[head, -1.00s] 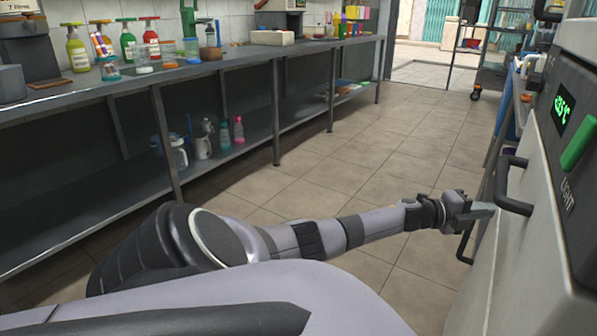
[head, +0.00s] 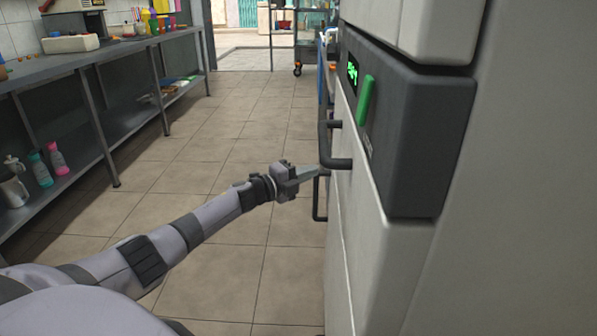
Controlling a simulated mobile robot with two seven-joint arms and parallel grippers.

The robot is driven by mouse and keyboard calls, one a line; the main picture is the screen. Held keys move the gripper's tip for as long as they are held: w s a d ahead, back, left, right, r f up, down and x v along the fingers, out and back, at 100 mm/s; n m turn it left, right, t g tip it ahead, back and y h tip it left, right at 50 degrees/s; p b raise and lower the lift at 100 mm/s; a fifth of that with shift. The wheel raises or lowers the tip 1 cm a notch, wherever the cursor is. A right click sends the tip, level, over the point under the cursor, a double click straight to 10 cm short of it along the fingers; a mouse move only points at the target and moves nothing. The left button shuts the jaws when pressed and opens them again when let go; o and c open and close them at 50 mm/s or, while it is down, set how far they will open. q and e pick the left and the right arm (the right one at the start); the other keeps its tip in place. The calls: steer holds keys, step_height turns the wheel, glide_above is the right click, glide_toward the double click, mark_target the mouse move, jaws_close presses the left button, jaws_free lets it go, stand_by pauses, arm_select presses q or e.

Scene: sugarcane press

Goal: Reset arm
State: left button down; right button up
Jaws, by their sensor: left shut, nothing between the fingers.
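My left arm reaches in from the lower left. My left gripper (head: 306,172) is shut and empty, with its fingertips close to the black handle (head: 324,145) on the front of a white appliance (head: 345,240). I cannot tell whether the fingertips touch the handle. My right gripper is not in view.
The appliance fills the right side, with a dark panel (head: 415,130) carrying a green switch (head: 366,101). A steel counter (head: 80,60) with a lower shelf runs along the left. Bottles (head: 57,158) stand on that shelf. The tiled floor (head: 185,150) between is clear, with a wheeled rack (head: 297,40) farther back.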

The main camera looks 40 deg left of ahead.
arm_select(q)
steer(key=s+a, duration=0.6)
steer(key=a, duration=0.2)
steer(key=shift+a+p, duration=0.3)
steer(key=shift+p, duration=0.15)
